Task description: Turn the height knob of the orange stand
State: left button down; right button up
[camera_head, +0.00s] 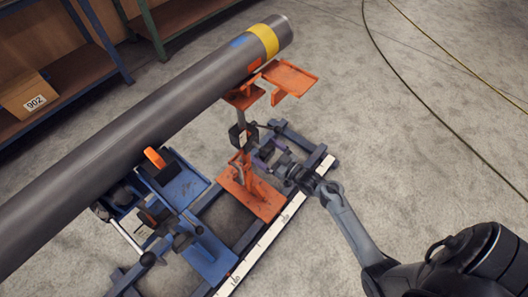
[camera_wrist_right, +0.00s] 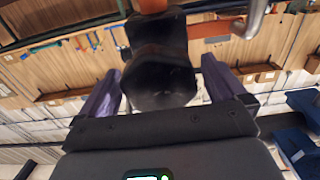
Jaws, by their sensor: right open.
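The orange stand (camera_head: 262,200) stands on the rail frame under the pipe's far end, with an orange plate base and an upright post. A black collar (camera_head: 240,136) sits on its post. In the right wrist view a dark, faceted knob (camera_wrist_right: 158,78) fills the middle, with orange parts of the stand behind it. My right gripper (camera_head: 264,157) is beside the post, coming from the lower right. Its purple fingers are open, one on each side of the knob in the wrist view (camera_wrist_right: 162,68). I cannot tell whether they touch it. My left gripper is not in view.
A long grey pipe (camera_head: 150,125) with a yellow band rests across the stands. A blue stand (camera_head: 205,250) with a lever handle is at lower left. A white ruled strip (camera_head: 273,232) edges the frame. Shelves stand at upper left. The floor at right is clear except for cables.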

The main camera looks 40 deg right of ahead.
jog(key=shift+w+a, duration=0.1)
jog(key=shift+w, duration=0.55)
jog(key=c, duration=1)
jog(key=shift+r, duration=0.1)
